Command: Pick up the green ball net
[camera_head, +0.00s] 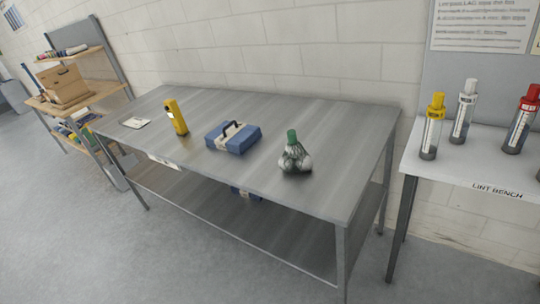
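The green ball net (295,155) stands on the grey metal table (335,130), right of the table's middle. It looks like a net bag of dark and pale balls with a green top. My gripper does not show in this view, so its state is hidden. Nothing touches the net.
On the same table are a blue case (233,137), a yellow device (175,117) and a small white item (135,122). A white bench (470,165) marked "LINT BENCH" holds several capped bottles at right. A wooden shelf (85,97) stands at left. The floor (130,255) in front is clear.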

